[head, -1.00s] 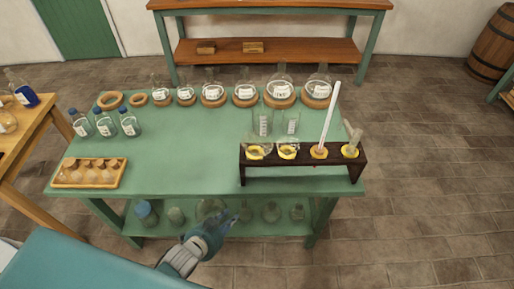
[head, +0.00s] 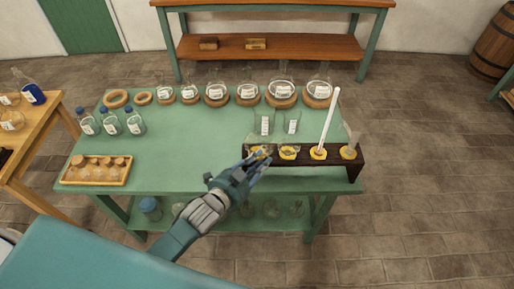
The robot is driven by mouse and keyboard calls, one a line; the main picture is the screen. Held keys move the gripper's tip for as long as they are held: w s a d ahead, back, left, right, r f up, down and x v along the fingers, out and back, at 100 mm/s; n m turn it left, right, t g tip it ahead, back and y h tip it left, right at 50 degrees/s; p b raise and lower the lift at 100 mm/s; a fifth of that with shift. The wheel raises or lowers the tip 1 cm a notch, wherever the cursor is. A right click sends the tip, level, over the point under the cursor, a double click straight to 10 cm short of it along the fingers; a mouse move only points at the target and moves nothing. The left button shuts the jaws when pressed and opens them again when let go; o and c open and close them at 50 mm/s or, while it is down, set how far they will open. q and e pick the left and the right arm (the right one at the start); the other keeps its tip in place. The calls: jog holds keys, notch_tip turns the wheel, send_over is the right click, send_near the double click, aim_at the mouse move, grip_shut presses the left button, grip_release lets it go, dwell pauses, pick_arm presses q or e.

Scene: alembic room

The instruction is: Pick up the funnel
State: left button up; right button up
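A dark wooden rack (head: 330,162) stands at the right front of the green table, with yellow-ringed holes in its top. Clear glass pieces that look like funnels sit in its two left holes; the second one (head: 288,153) shows plainly. The leftmost is partly hidden by my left gripper (head: 264,162). A white rod (head: 330,120) stands in the third hole, and a pale piece (head: 350,150) sits in the right one. My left gripper reaches to the rack's left end, its fingertips over or just before the leftmost hole. I cannot tell whether it touches the glass. My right gripper is out of view.
The green table (head: 190,145) is clear in its middle. Flasks on cork rings line the back edge, with two glass beakers (head: 265,122) (head: 291,122) behind the rack. Small bottles (head: 110,124) and a wooden tray (head: 95,170) stand at the left.

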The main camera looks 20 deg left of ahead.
aim_at(266, 155)
pick_arm(q)
jog(key=p+x, duration=0.1)
jog(key=x, duration=0.2)
jog(key=shift+w+d, duration=0.1)
jog(key=shift+w, duration=0.2)
jog(key=shift+w+d+f, duration=0.1)
jog(key=shift+w+f, duration=0.1)
jog(key=shift+w, duration=0.1)
jog(key=shift+s, duration=0.15)
grip_shut()
jog(key=shift+r, duration=0.2)
